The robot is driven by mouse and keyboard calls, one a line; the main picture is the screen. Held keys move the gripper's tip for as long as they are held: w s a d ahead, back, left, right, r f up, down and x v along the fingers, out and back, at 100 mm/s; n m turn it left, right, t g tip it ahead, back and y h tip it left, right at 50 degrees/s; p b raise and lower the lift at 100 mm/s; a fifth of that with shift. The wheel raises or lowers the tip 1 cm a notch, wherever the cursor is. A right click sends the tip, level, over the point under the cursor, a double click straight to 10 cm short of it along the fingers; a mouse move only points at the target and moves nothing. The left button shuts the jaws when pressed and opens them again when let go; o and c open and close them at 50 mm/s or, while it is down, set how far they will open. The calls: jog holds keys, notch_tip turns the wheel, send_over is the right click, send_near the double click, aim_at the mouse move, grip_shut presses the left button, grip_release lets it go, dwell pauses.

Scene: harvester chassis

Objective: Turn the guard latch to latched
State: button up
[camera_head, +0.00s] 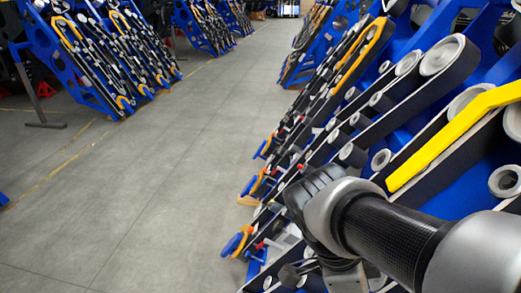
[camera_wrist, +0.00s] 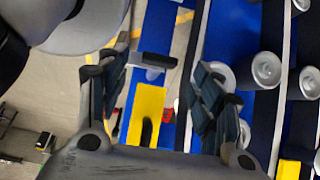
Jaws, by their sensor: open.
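My gripper (camera_wrist: 160,78) is open in the wrist view, its two dark fingers spread left and right with nothing held between them. A yellow plate (camera_wrist: 149,102) with a dark upright piece (camera_wrist: 147,132) on its lower part shows between the fingers, against a blue panel. A short dark grey bar (camera_wrist: 153,60) lies across the gap near the fingertips; I cannot tell whether it touches them. Which of these parts is the guard latch, and its position, I cannot tell for sure. In the head view my arm hides this spot.
The blue harvester chassis (camera_head: 458,205) with belts and grey rollers (camera_head: 442,55) slopes along the right. A yellow bar (camera_head: 455,133) runs across it near my arm. Rollers (camera_wrist: 266,69) stand right of my gripper. Grey floor (camera_head: 165,170) is open on the left. More chassis (camera_head: 95,60) stand beyond.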

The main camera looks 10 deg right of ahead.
jog(key=shift+b+x, duration=0.5)
jog(key=shift+x, duration=1.65)
jog(key=c, duration=1.1)
jog(key=shift+o, duration=0.2)
